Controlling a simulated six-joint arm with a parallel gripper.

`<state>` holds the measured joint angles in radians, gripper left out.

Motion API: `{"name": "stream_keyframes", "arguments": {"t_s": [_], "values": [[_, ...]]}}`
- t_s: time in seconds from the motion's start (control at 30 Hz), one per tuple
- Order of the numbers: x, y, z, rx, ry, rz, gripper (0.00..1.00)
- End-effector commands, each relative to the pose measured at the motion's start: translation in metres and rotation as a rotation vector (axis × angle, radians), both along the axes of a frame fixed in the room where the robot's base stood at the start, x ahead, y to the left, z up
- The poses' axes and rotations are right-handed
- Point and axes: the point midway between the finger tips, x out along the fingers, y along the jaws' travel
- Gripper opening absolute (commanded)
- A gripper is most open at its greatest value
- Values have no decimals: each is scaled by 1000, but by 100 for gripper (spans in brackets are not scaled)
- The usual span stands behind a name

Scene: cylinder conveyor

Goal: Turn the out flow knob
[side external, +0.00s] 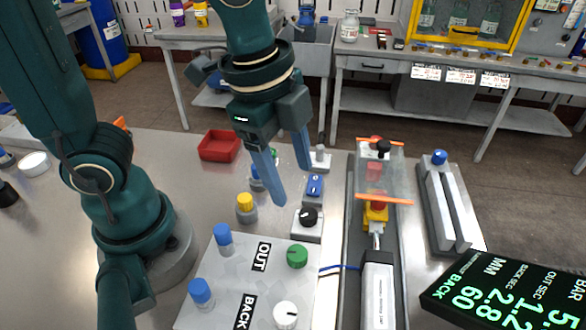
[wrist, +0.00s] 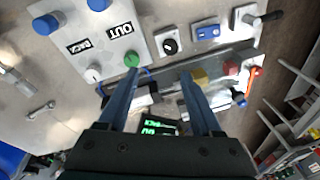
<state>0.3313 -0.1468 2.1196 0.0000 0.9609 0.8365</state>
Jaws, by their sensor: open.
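The green knob (side external: 297,256) sits beside the OUT label (side external: 261,256) on a grey panel (side external: 215,275). The white knob (side external: 285,314) sits beside the BACK label (side external: 248,311). In the wrist view, the green knob (wrist: 131,59) is just beyond the left fingertip, and the white knob (wrist: 93,75) is farther left. My gripper (side external: 293,186) is open and empty, with its fingers pointing down above the bench, behind the panel in the side view. It also shows in the wrist view (wrist: 157,78). No contact with the green knob is visible.
Blue-capped fittings (side external: 222,236) stand on the panel's left. A black knob (side external: 308,216) and blue switch (side external: 315,186) are behind it. The cylinder (side external: 378,290) and clear orange-edged guard (side external: 384,178) are to the right. A display (side external: 510,295) is at front right; a red tray (side external: 220,146) is behind.

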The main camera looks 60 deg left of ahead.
Motion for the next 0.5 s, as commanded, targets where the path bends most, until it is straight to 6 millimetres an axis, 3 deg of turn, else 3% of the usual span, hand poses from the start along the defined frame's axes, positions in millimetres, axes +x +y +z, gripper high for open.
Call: {"name": "stream_keyframes", "arguments": {"t_s": [0.2, 0.5], "values": [[-8, -36, -35, 71, 135, -242, 66], [-20, -46, -60, 99, 191, -299, 66]]}}
